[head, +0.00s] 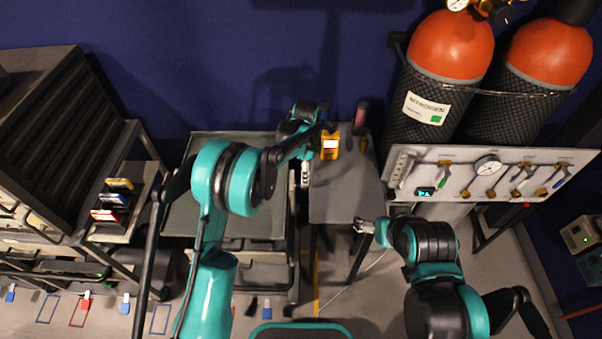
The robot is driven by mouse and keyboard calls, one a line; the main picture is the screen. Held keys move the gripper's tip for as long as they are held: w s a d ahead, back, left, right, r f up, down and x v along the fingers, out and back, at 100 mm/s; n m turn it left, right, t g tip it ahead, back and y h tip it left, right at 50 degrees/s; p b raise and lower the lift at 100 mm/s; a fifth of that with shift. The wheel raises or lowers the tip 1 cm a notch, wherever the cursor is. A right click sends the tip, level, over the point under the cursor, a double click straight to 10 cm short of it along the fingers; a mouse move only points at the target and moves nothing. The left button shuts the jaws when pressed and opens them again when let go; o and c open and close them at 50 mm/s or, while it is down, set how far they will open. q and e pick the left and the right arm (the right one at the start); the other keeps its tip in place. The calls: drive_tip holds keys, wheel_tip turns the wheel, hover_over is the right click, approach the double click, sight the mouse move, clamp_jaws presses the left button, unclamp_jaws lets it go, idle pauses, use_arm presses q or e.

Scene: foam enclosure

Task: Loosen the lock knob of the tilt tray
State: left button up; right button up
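A grey-green flat tray top (183,217) sits on a dark wheeled frame left of centre, and may be the tilt tray. My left arm crosses over it and hides much of it. I cannot pick out a lock knob. My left gripper (327,127) is beyond the tray's right edge, beside a small yellow device (330,150) on a narrow grey bench. Whether it touches the device, and whether it is open or shut, is not clear. My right gripper (361,226) is over the floor by the bench's front right corner, and its fingers are too small to read.
The narrow grey bench (335,200) also bears a dark red-topped item (361,113). A gas panel (490,175) with valves and a gauge stands at right, before two orange-topped cylinders (452,45). A dark slatted rack (50,130) fills the left.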

use_arm(q)
wheel_tip(320, 180, down, 6)
drive_tip(key=shift+r+b, duration=0.1)
drive_tip(key=shift+b, duration=0.7)
drive_tip(key=shift+s+f, duration=0.1)
drive_tip(key=shift+f, duration=0.25)
drive_tip(key=c, duration=1.2)
